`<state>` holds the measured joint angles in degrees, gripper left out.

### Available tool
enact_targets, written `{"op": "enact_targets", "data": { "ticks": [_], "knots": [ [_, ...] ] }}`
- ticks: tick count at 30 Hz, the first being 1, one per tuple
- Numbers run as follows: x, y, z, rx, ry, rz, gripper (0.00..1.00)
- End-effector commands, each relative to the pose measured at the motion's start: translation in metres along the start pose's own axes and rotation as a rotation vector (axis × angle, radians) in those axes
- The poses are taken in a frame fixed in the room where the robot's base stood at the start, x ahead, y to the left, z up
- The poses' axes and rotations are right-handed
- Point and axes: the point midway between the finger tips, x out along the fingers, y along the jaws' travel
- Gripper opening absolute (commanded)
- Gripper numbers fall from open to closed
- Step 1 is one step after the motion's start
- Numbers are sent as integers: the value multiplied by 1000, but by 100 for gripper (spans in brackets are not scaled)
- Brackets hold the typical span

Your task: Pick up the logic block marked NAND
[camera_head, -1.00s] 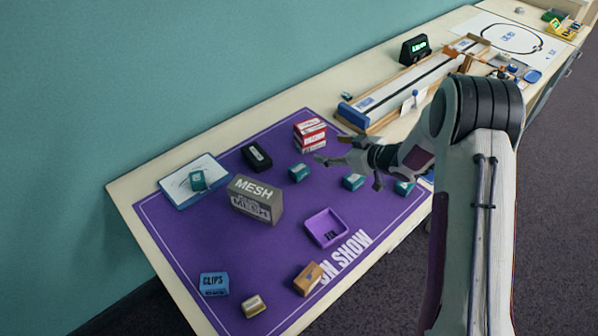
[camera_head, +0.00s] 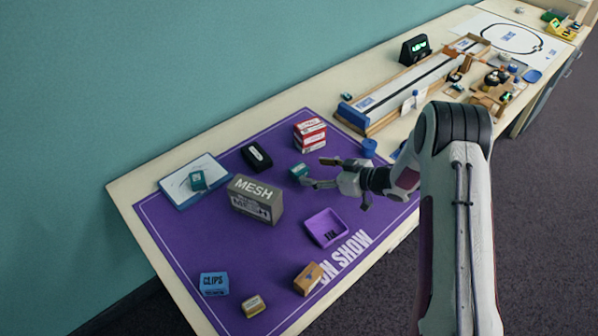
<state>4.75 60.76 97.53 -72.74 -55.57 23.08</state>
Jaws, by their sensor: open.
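Several small teal blocks look like logic blocks, but I cannot read NAND on any of them. One teal block (camera_head: 299,171) sits on the purple mat (camera_head: 290,280) right of the grey MESH box. Another teal block (camera_head: 197,181) lies on the white board at the left. My gripper (camera_head: 313,172) is open and empty, its fingers pointing left at the first block. The fingertips are close to that block's right side; I cannot tell whether they touch it. My arm hides the mat's right part, where other teal blocks stood.
The grey MESH box (camera_head: 256,199) stands left of the block, red-and-white boxes (camera_head: 309,134) behind it, and a purple tray (camera_head: 326,228) in front. A black device (camera_head: 257,156), a blue CLIPS box (camera_head: 214,284) and a wooden track (camera_head: 420,92) are also around.

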Motion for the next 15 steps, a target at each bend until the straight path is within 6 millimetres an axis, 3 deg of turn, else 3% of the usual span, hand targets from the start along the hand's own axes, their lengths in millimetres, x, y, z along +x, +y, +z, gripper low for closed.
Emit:
{"op": "enact_targets", "data": {
  "ticks": [7,15],
  "knots": [
    [18,-1,0,0,0,-1,62],
    [20,-1,0,1,0,0,62]
  ]
}}
